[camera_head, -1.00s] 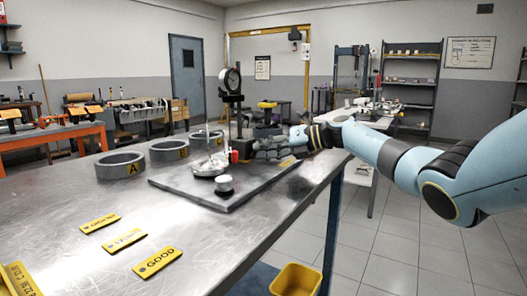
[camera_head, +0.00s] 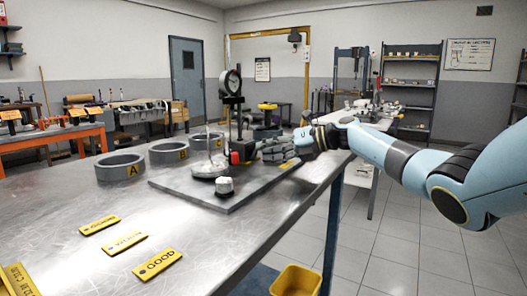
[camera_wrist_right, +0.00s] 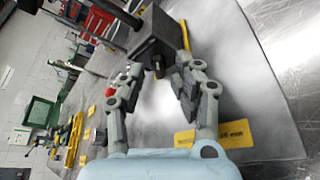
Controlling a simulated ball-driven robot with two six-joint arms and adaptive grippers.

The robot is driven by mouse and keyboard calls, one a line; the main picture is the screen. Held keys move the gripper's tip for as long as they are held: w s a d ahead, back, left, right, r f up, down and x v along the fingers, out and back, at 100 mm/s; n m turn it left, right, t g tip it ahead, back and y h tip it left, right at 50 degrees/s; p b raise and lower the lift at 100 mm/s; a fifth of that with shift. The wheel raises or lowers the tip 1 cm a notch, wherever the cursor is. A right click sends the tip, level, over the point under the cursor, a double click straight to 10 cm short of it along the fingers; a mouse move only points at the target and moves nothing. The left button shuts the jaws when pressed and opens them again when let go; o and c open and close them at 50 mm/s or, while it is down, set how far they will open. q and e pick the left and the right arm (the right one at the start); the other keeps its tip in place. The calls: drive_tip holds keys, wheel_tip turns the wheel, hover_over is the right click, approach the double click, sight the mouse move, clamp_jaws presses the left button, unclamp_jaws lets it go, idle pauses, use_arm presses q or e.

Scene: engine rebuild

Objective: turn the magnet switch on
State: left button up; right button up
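A dial gauge (camera_head: 231,80) stands on a dark upright post at the back of the grey plate (camera_head: 190,190). At the post's foot is a dark magnet base (camera_head: 244,148) with a red part (camera_head: 236,157) at its side. In the right wrist view the base is a dark grey block (camera_wrist_right: 155,35), with a small dark knob (camera_wrist_right: 158,68) sticking out towards me. My right gripper (camera_head: 264,151) is at the base's right side. In the wrist view its fingers (camera_wrist_right: 160,75) are apart, one on each side of the knob; contact cannot be told. My left gripper is out of view.
A small white-topped cylinder (camera_head: 224,186) and a round silver piece (camera_head: 209,168) stand on the plate. Several grey rings (camera_head: 120,166) sit to the left. Yellow tags (camera_head: 157,263) lie in front. A yellow bin (camera_head: 296,281) stands below the table's right edge.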

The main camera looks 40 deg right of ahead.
drive_tip(key=v, duration=0.6)
drive_tip(key=shift+s+d+r, duration=0.15)
drive_tip(key=shift+s+d, duration=0.05)
drive_tip(key=shift+s, duration=0.1)
